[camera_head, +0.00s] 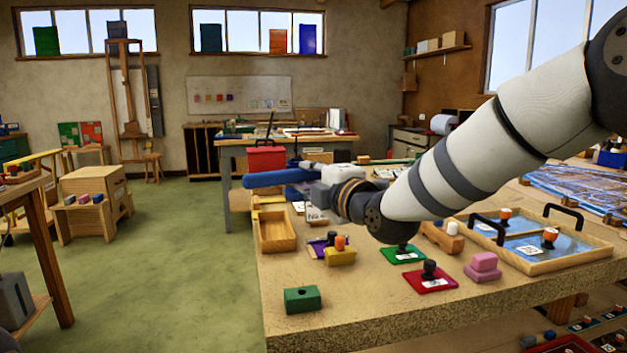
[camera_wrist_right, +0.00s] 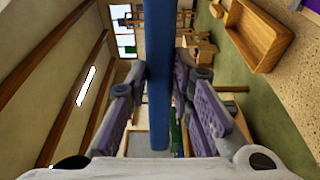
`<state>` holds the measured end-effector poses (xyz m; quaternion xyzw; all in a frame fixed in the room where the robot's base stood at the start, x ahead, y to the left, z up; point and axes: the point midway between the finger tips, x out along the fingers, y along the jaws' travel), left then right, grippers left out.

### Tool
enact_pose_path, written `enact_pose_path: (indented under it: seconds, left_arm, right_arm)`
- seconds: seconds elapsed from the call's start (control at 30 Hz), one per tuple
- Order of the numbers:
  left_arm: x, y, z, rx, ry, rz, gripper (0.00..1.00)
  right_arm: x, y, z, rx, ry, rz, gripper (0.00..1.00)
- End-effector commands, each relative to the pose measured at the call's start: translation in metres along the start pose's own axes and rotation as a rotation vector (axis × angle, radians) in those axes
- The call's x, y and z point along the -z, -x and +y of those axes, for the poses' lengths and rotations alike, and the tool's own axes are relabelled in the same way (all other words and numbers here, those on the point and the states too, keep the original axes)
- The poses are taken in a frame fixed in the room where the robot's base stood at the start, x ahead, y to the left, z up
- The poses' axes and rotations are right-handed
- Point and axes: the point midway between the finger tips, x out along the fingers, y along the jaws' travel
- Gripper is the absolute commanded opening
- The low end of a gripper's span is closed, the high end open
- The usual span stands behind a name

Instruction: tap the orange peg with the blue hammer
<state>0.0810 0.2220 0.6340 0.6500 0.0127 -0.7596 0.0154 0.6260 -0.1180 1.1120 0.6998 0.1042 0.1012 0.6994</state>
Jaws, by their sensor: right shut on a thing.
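The blue hammer (camera_head: 275,178) is held up over the far left part of the workbench, its blue length pointing left. My right gripper (camera_head: 312,172) is shut on it; in the right wrist view the blue bar (camera_wrist_right: 158,75) runs between the two fingers. The orange peg (camera_head: 340,241) stands upright in a yellow block (camera_head: 340,257) on the bench, nearer than the gripper and below it. The hammer is apart from the peg. My left gripper is in neither view.
A wooden tray (camera_head: 260,232) lies at the bench's left edge. A green block (camera_head: 302,299) is in front. Black-knobbed stamps stand on a red card (camera_head: 432,284) and a green card (camera_head: 388,256). Pink blocks (camera_head: 483,270) and a framed panel (camera_head: 590,252) are to the right.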

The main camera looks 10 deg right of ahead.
Motion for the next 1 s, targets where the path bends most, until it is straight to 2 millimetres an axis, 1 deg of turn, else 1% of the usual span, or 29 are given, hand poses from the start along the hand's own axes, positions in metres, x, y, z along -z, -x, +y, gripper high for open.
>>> enact_pose_path:
  seconds: [0.17,0.4,0.7,0.83,1.0]
  left_arm:
    - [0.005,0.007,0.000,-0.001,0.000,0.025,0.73]
    - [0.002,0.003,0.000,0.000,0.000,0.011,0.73]
    - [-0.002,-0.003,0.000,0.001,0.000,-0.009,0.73]
    - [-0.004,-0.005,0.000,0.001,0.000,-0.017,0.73]
    - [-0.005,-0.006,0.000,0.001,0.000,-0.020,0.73]
  right_arm:
    - [0.002,0.002,0.006,-0.008,0.008,0.001,0.00]
    - [0.000,0.000,-0.035,0.003,0.004,0.000,0.00]
    - [0.000,0.000,-0.082,0.003,0.003,0.000,0.00]
    - [0.000,0.000,-0.095,0.002,0.002,-0.001,0.00]
    - [0.000,0.000,-0.101,-0.002,0.003,-0.001,0.00]
